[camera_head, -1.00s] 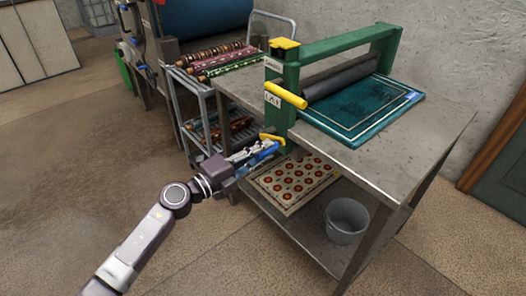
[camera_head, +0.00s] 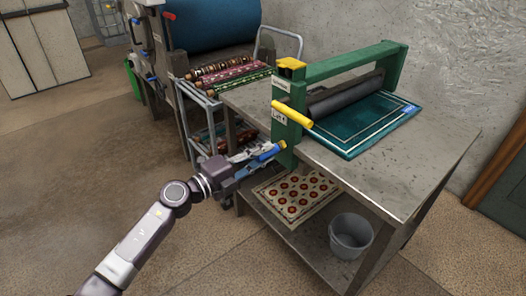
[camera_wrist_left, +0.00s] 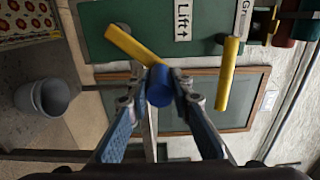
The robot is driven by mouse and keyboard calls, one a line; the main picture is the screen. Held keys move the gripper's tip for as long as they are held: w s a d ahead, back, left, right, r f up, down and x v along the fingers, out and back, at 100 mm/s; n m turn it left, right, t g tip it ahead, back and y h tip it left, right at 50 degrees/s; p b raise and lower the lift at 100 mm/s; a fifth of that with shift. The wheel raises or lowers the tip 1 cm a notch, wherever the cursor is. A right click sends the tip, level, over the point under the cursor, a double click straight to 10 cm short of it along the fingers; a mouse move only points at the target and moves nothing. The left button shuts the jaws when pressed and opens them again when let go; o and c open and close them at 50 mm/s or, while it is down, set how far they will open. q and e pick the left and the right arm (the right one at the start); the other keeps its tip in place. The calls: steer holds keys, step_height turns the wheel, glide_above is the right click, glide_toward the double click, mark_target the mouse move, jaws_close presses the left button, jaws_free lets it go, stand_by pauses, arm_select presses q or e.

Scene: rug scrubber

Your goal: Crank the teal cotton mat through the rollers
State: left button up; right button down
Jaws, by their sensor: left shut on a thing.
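The teal mat (camera_head: 352,143) with pale border lines lies flat on the metal table, its left part running under the dark roller (camera_head: 345,95) of the green press (camera_head: 286,130). My left gripper (camera_head: 265,154) is at the press's near side, shut on the blue crank grip (camera_head: 270,152). In the left wrist view the blue grip (camera_wrist_left: 159,86) sits between both fingertips, at the end of the yellow crank arm (camera_wrist_left: 133,46). A separate yellow lever (camera_head: 292,114) sticks out above, by the "Lift" label; it also shows in the wrist view (camera_wrist_left: 228,75). My right gripper is out of view.
The metal table (camera_head: 420,170) has a lower shelf with a patterned mat (camera_head: 297,195) and a grey bucket (camera_head: 350,236). A cart (camera_head: 200,100) with rolled rugs stands left of the table. The floor at left is open.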

arm_select(q)
steer(key=shift+w+a, duration=0.2)
steer(key=shift+a, duration=0.05)
steer(key=shift+w+a+r, duration=0.2)
steer(key=shift+w, duration=0.05)
steer(key=w+a, duration=0.1)
steer(key=w+a+r, duration=0.1)
steer(key=shift+w+r+b, duration=0.1)
steer(key=shift+w+b, duration=0.25)
steer(key=shift+w, duration=0.05)
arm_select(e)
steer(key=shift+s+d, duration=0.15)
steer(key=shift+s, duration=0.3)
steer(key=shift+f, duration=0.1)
